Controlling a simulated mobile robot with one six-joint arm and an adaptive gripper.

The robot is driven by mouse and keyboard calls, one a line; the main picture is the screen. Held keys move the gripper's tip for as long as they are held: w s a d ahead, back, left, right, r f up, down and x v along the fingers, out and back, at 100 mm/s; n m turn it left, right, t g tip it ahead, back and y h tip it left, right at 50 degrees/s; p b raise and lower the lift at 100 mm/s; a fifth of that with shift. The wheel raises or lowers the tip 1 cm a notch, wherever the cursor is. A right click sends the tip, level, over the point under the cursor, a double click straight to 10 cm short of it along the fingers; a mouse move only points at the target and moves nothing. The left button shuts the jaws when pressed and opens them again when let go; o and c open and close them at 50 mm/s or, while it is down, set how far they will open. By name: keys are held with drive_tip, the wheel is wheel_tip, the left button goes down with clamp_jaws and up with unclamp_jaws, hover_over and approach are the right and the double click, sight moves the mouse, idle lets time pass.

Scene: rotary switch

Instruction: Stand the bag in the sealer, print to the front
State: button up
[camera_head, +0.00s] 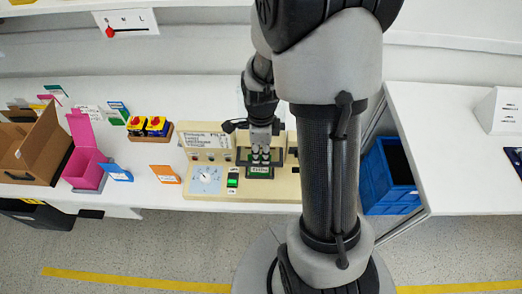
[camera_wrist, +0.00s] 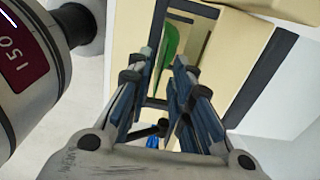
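The beige sealer (camera_head: 228,198) stands on the white bench in the head view, with a dial, a green switch and dark uprights. A small green-and-pale piece (camera_head: 260,160), perhaps the bag, stands upright between the uprights. I cannot tell which way its print faces. My gripper (camera_head: 261,150) is directly above and behind this piece, pointing down. In the wrist view, my gripper (camera_wrist: 164,62) has its fingers apart, with a visible gap. A green strip (camera_wrist: 170,42) shows beyond the fingertips, near beige sealer parts. Whether the fingers touch it is hidden.
Left of the sealer are a wooden tray (camera_head: 150,137) with yellow-and-red switches, a pink bin (camera_head: 86,160) and a cardboard box (camera_head: 37,150). A blue crate (camera_head: 385,185) is to the right, beside a white counter (camera_head: 450,150). A red-lever panel (camera_head: 126,24) is behind.

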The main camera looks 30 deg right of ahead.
drive_tip(key=shift+r, duration=0.1)
wheel_tip(320, 180, up, 12)
drive_tip(key=p, duration=0.4)
drive_tip(key=s+a+r+n+t, duration=0.1)
drive_tip(key=s+a+r+n, duration=0.2)
drive_tip(key=n, duration=0.5)
drive_tip(key=s+a+r+n+t, duration=0.2)
drive_tip(key=s+a+r+n, duration=0.2)
drive_tip(key=s+r+n, duration=0.2)
drive_tip(key=s+a+r+n+t, duration=0.1)
drive_tip(key=s+a+r+n, duration=0.2)
drive_tip(key=n, duration=0.7)
drive_tip(key=shift+s+a+r+n+t, duration=0.2)
drive_tip(key=shift+s+r, duration=0.2)
drive_tip(key=shift+r, duration=0.15)
drive_tip(key=shift+s+a+r+n+t, duration=0.1)
drive_tip(key=shift+s+a+r+n, duration=0.1)
drive_tip(key=shift+s+r, duration=0.25)
drive_tip(key=shift+w+r, duration=0.1)
wheel_tip(320, 180, down, 2)
drive_tip(key=shift+f+b, duration=0.15)
drive_tip(key=shift+b, duration=1.1)
